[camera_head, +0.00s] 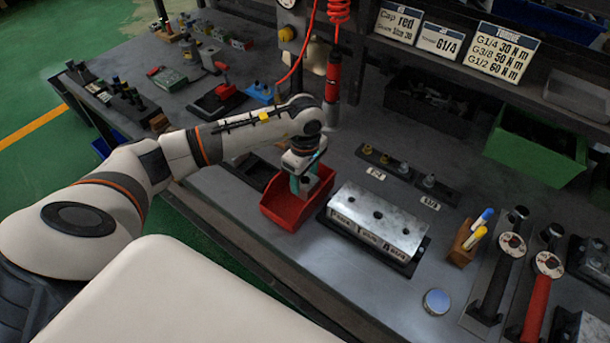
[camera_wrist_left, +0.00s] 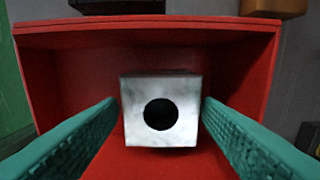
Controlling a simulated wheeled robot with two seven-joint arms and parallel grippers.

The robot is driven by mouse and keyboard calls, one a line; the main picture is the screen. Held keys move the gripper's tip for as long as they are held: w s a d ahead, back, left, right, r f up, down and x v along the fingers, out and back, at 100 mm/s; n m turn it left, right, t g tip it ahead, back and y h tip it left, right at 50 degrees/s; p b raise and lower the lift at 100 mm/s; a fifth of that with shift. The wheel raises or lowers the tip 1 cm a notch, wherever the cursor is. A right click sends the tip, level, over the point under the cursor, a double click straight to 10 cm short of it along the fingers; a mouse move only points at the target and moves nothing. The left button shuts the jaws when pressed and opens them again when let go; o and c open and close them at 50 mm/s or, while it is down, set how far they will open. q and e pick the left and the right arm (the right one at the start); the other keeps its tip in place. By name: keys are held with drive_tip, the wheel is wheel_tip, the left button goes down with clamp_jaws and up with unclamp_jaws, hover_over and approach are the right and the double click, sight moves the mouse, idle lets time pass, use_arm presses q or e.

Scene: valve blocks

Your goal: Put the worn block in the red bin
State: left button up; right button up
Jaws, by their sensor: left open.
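The red bin (camera_head: 290,212) stands on the bench in the head view, left of a metal valve block on a black base. In the left wrist view the bin (camera_wrist_left: 150,32) fills most of the picture. A pale grey block (camera_wrist_left: 135,132) with a dark round hole is inside the bin, between the two teal fingers. My left gripper (camera_head: 303,187) points down into the bin. In the left wrist view its fingers (camera_wrist_left: 160,125) are open, with a gap visible on each side of the block. The bin's inside is partly hidden in the head view. My right gripper is out of view.
The long metal valve block (camera_head: 378,212) stands close to the bin's right. Behind it is a black rack (camera_head: 405,172) with fittings. A wooden pen holder (camera_head: 463,245) and a blue-topped round tin (camera_head: 436,301) stand farther right. A red coiled hose (camera_head: 338,12) hangs above.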

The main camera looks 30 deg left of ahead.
sight(305, 184)
use_arm(q)
wheel_tip(305, 184, up, 12)
drive_tip(key=b, duration=0.2)
drive_tip(key=shift+f, duration=0.2)
idle(0.4)
